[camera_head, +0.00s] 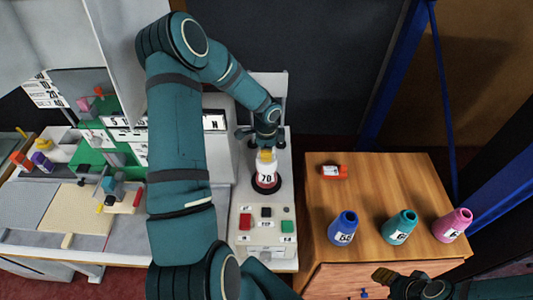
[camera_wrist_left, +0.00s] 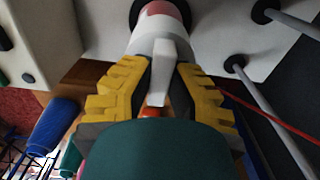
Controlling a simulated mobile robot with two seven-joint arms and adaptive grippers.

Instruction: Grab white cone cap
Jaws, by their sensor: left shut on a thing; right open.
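The white cone (camera_head: 266,177) stands upright on a black round seat of the white machine, with a red-and-white label reading about "70". My left gripper (camera_head: 266,155) comes down on its top from above. In the left wrist view the yellow-padded fingers (camera_wrist_left: 162,72) are shut on the narrow white upper part of the cone (camera_wrist_left: 158,45), one finger on each side. Whether the cap is a separate piece cannot be told. My right gripper (camera_head: 405,284) is open and empty at the bottom edge, partly cut off.
Red, black and green buttons (camera_head: 266,219) sit on the machine's front. A cluttered bench (camera_head: 70,205) is at left.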

